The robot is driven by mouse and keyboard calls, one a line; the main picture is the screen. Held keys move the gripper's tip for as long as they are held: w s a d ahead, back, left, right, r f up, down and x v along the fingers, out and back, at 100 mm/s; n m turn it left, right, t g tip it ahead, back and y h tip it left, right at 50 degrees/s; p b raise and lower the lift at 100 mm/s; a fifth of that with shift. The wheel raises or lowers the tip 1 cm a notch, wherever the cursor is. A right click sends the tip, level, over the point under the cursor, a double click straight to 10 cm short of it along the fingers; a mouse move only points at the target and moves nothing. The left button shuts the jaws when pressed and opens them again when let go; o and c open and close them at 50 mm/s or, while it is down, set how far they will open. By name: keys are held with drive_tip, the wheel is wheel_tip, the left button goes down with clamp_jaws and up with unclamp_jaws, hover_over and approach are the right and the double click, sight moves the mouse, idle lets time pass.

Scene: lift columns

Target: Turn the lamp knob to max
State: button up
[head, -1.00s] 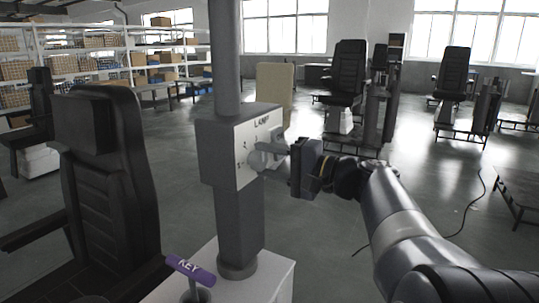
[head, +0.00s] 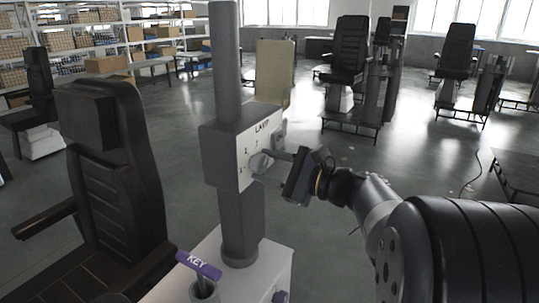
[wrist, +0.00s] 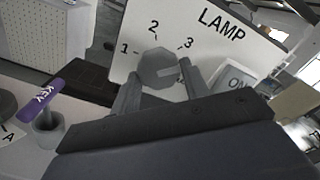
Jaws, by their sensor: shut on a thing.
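The grey lamp knob (wrist: 158,68) sits on a white panel (wrist: 118,48) marked LAMP, with the numbers 1, 2 and 3 around it. A light pointer line on the knob points right in the wrist view, somewhat below the 3. The panel is on the front of a grey box (head: 222,158) on a column. My gripper (wrist: 160,85) is shut on the knob, one finger on each side. In the head view my gripper (head: 268,166) reaches the panel from the right and partly hides the knob.
An ON button (wrist: 236,82) is right of the knob. A purple KEY handle (head: 198,265) stands on the white base below the box. A black seat (head: 112,190) is at the left.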

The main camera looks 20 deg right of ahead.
drive_tip(key=m+p, duration=0.4)
drive_tip(key=shift+s+a+r+m, duration=0.1)
drive_tip(key=shift+r+m, duration=0.05)
drive_tip(key=shift+m, duration=0.15)
drive_tip(key=m+p, duration=0.3)
drive_tip(key=shift+p, duration=0.35)
drive_tip(key=shift+f+m, duration=0.25)
drive_tip(key=shift+m, duration=0.15)
drive_tip(key=o, duration=0.9)
drive_tip(key=shift+o, duration=0.2)
drive_tip(key=shift+s, duration=0.1)
drive_tip(key=b+v, duration=0.1)
drive_tip(key=v, duration=0.9)
drive_tip(key=shift+s+d, duration=0.2)
drive_tip(key=shift+d, duration=0.05)
drive_tip(key=shift+r, duration=0.1)
